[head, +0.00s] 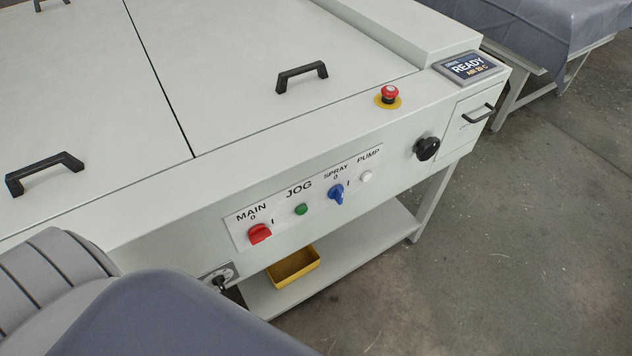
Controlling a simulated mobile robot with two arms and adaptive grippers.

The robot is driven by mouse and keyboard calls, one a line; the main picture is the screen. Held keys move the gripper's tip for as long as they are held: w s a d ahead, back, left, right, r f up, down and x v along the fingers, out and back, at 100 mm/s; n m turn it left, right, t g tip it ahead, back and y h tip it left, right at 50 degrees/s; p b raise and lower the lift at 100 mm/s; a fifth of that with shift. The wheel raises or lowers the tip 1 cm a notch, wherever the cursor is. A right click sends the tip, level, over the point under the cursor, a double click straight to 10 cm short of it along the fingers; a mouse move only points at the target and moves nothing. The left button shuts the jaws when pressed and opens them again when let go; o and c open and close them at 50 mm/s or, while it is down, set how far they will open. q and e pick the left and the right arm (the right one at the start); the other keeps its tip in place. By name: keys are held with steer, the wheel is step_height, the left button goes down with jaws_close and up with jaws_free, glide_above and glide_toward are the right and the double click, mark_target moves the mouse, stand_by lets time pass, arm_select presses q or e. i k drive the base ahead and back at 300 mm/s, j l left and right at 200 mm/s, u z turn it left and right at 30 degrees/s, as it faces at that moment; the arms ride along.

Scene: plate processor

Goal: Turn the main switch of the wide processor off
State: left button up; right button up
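The wide processor (330,145) is a pale grey machine with a control strip on its sloped front. Its main switch (260,234) is a red rotary knob at the strip's left end, below the word MAIN, with a 0 mark above it and an I mark to its upper right. The red handle lies mostly sideways, not upright like the blue spray switch (336,194); its exact pointing is hard to tell. Neither gripper is in view, and nothing touches the main switch.
Also on the strip are a green jog button (301,209) and a white pump button (366,176). A red emergency stop (389,94), a black knob (427,149) and a READY display (468,67) sit to the right. A yellow bin (293,267) stands below. Floor at right is clear.

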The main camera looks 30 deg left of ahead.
mark_target(259, 232)
steer(key=j+u, duration=0.25)
steer(key=u, duration=0.25)
steer(key=i+j+u, duration=0.1)
steer(key=u, duration=0.4)
steer(key=k+j+z, duration=0.2)
steer(key=k+j, duration=0.1)
steer(key=k, duration=0.05)
